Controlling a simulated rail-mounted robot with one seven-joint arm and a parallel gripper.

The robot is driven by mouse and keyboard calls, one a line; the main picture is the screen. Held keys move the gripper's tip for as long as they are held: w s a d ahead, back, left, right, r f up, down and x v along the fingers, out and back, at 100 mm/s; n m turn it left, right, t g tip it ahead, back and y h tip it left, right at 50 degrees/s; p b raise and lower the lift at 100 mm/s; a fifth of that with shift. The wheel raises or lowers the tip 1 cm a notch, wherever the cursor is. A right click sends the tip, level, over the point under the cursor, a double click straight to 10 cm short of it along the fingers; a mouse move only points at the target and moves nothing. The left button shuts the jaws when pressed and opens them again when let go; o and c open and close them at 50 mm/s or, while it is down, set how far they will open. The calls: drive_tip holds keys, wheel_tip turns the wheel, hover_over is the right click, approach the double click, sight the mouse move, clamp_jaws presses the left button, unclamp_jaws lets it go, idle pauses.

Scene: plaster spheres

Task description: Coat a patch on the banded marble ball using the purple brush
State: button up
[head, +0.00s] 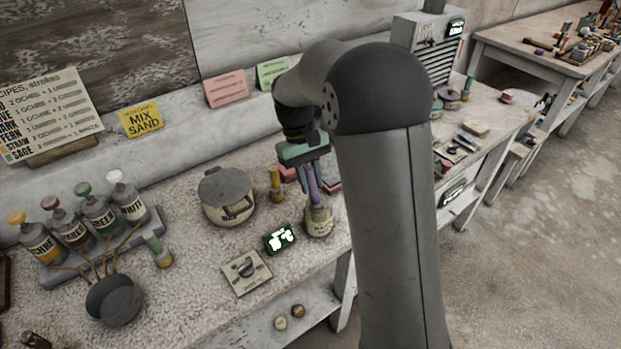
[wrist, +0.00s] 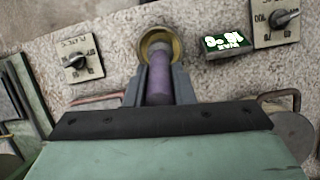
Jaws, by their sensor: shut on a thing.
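The purple brush (head: 313,189) is upright between the fingers of my gripper (head: 311,175), which is shut on its handle. The brush's lower end is at or inside the mouth of a small labelled jar (head: 319,222); I cannot tell how deep. In the wrist view the purple handle (wrist: 159,78) runs between the fingers of my gripper (wrist: 158,92) toward the round rim of the jar (wrist: 155,37). The bristles are hidden. I see no banded marble ball in either view; my arm covers part of the bench in the head view.
Close to the jar are a lit display (head: 280,237), a dial plate (head: 246,271), a lidded pot (head: 227,195) and a yellow-handled tool (head: 275,183). Several bottles (head: 98,210) and a dark bowl (head: 113,299) stand at left. A grey louvred unit (head: 425,50) stands behind.

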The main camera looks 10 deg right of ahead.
drive_tip(key=shift+r+p, duration=2.95)
drive_tip(key=shift+r, duration=0.55)
drive_tip(key=shift+w, duration=0.1)
